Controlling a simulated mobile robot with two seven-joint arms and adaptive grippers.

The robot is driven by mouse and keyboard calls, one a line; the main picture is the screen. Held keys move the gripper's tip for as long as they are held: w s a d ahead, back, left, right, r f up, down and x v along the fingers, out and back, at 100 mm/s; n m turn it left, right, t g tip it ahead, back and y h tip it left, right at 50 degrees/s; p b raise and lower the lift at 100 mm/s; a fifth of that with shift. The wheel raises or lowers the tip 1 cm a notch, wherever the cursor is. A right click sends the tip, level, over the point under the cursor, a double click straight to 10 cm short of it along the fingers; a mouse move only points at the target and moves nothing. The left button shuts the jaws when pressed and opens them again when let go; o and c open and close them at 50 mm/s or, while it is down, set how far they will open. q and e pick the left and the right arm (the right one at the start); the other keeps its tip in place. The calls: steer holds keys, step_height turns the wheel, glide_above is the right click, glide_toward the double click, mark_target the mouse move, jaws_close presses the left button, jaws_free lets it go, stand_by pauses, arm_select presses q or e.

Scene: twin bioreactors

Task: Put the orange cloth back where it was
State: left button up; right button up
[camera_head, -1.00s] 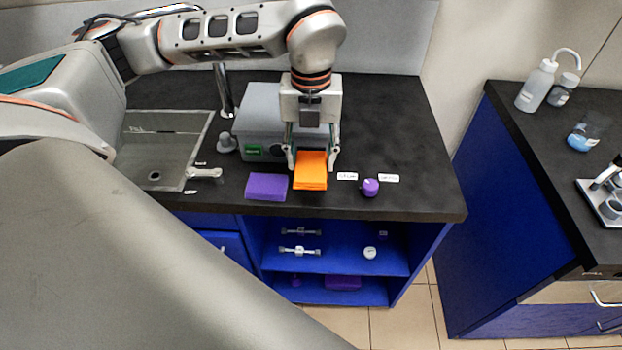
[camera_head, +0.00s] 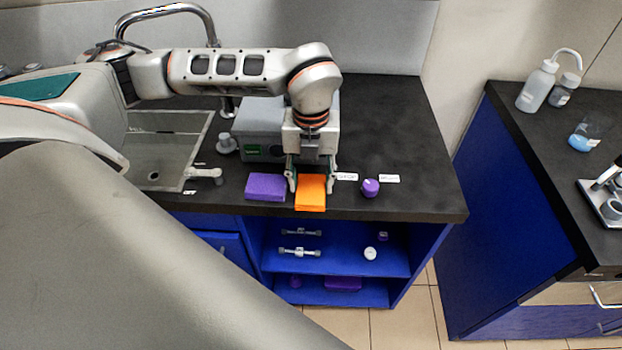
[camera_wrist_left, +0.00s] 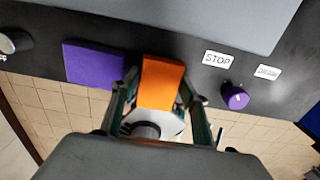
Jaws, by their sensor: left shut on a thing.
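The orange cloth (camera_head: 311,192) is a folded rectangle at the front edge of the black counter, just right of the purple cloth (camera_head: 265,187). My left gripper (camera_head: 311,183) points down and is shut on the orange cloth, one finger on each side of it. In the left wrist view the orange cloth (camera_wrist_left: 162,82) lies between the fingers of my left gripper (camera_wrist_left: 160,100), with the purple cloth (camera_wrist_left: 95,64) at its left. Whether the orange cloth touches the counter, I cannot tell. My right gripper is not in view.
A grey box (camera_head: 262,128) stands behind the cloths. A purple knob (camera_head: 370,187) and small labels, one reading STOP (camera_wrist_left: 218,59), lie to the right. A sink (camera_head: 160,160) with a grey tap lever (camera_head: 205,174) is at left. Open blue shelves (camera_head: 335,262) are below the counter.

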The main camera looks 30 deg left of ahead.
mark_target(311, 184)
arm_select(q)
steer(key=o, duration=0.7)
steer(key=shift+f, duration=0.1)
steer(key=shift+r, duration=0.35)
step_height(311, 184, up, 12)
steer(key=shift+f+p, duration=0.15)
steer(key=shift+p, duration=0.25)
